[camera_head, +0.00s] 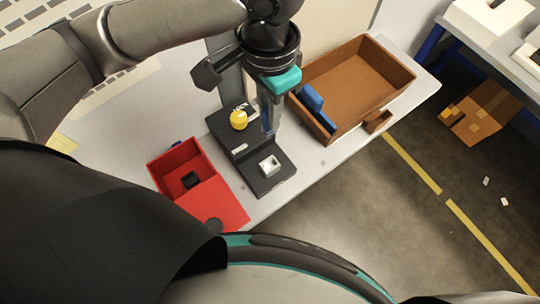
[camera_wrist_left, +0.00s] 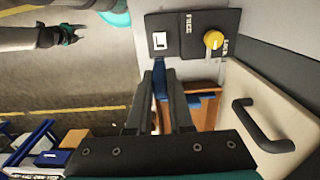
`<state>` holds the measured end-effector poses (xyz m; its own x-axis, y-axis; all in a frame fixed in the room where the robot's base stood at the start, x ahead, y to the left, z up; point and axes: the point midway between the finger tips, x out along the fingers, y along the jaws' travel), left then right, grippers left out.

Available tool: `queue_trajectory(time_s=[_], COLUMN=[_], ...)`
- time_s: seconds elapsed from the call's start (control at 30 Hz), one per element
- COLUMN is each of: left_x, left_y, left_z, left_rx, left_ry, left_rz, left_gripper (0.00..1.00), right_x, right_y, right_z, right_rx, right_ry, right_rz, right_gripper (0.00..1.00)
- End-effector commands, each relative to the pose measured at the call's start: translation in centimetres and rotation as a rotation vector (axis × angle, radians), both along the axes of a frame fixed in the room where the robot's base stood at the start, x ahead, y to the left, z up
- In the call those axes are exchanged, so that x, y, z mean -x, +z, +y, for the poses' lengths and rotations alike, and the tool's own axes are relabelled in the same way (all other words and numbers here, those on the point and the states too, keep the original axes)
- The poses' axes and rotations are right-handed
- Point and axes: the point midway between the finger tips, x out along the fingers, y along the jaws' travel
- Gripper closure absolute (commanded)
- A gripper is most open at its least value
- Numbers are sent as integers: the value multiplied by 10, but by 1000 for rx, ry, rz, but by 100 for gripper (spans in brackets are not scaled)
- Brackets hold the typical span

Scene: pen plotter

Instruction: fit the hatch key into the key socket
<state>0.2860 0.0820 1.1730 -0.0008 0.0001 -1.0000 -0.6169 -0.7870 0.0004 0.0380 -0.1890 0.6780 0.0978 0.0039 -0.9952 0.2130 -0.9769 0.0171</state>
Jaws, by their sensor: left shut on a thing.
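My left gripper (camera_head: 268,124) hangs over the black panel (camera_head: 284,181), its fingers pointing down. In the left wrist view its fingers (camera_wrist_left: 162,88) are shut on a narrow blue piece (camera_wrist_left: 160,66), which looks like the hatch key. The key's tip points toward the white square socket (camera_wrist_left: 159,40) with a dark opening. The socket also shows in the head view (camera_head: 269,165), nearer the panel's front end than the gripper. The key is not in the opening; its height above the panel is hard to judge. My right gripper (camera_wrist_left: 68,35) shows small and dark in the wrist view.
A yellow knob (camera_head: 239,120) stands on the panel left of the left gripper. A red open box (camera_head: 232,206) with a black block lies at left. A brown wooden tray (camera_head: 355,82) with blue pieces stands at right. The table's front edge is close to the panel.

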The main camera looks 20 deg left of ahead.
Motion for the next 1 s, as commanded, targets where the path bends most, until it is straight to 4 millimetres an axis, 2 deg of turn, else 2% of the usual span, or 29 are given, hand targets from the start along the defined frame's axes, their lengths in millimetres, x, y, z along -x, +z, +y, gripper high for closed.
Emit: queue_trajectory(time_s=[0.03,0.2,0.43,0.6,0.77,1.0], left_x=[1,1,1,1,0,1], left_y=[-14,-61,-119,-142,-152,-186], left_z=[1,1,2,1,1,1], left_rx=[-4,-4,-4,-3,-1,-3], left_ry=[2,3,4,3,3,3], left_rz=[6,6,3,2,0,2], left_gripper=[100,100,100,100,100,100], right_x=[1,2,3,4,4,4], right_y=[-5,-15,-25,-29,-30,-37], right_z=[0,-1,-1,-1,-1,-1], right_rx=[0,1,1,1,2,1], right_ry=[0,0,0,0,0,0], right_rz=[1,4,6,7,8,8], right_gripper=[50,50,50,50,50,50])
